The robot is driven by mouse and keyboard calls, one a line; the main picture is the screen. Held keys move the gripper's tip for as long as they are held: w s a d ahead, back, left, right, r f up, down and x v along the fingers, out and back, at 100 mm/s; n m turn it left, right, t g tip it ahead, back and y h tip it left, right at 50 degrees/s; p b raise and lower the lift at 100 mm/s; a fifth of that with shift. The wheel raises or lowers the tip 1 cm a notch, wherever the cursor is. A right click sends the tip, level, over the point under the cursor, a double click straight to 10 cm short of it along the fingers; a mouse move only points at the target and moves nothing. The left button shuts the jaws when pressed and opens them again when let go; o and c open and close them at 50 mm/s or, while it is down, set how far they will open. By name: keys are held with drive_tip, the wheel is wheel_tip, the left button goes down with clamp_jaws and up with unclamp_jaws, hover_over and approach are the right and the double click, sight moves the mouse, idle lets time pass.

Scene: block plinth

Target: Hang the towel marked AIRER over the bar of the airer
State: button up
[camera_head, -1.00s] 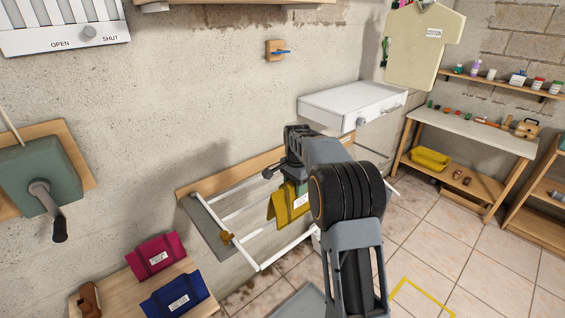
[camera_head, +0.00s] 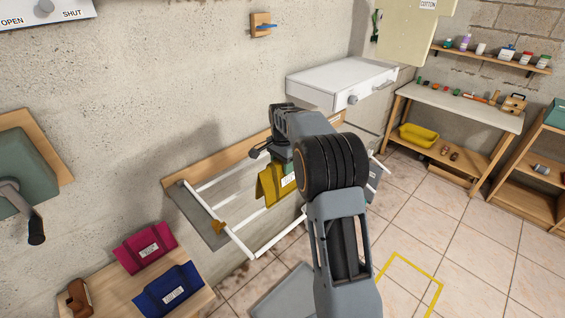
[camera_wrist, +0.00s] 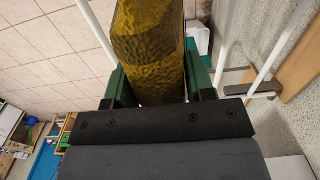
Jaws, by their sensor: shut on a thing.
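My gripper (camera_head: 281,158) is shut on a mustard-yellow towel (camera_head: 269,190). The towel hangs down from the jaws, with a pale label too small to read. The wrist view shows the towel (camera_wrist: 150,50) between my green fingers (camera_wrist: 158,88). The airer is a wooden wall board (camera_head: 205,170) with a folded-out frame of white bars (camera_head: 217,218). The towel is over the airer's frame in the head view; I cannot tell whether it touches a bar. My arm hides the airer's right part.
A low wooden table (camera_head: 110,285) at lower left holds a crimson folded towel (camera_head: 145,248) and a blue one (camera_head: 170,290). A white drawer unit (camera_head: 340,82) is on the wall beyond the airer. A workbench (camera_head: 460,108) stands at right.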

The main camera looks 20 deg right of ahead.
sight(282, 188)
wheel_tip(282, 188, down, 15)
drive_tip(key=b, duration=0.8)
drive_tip(key=shift+r+b, duration=0.15)
drive_tip(key=shift+b, duration=0.2)
drive_tip(key=shift+f, duration=0.55)
idle(1.1)
drive_tip(key=shift+f, duration=0.15)
drive_tip(key=o, duration=1.6)
drive_tip(key=shift+r+p, duration=1.6)
drive_tip(key=shift+r, duration=0.9)
drive_tip(key=shift+a+r, duration=0.1)
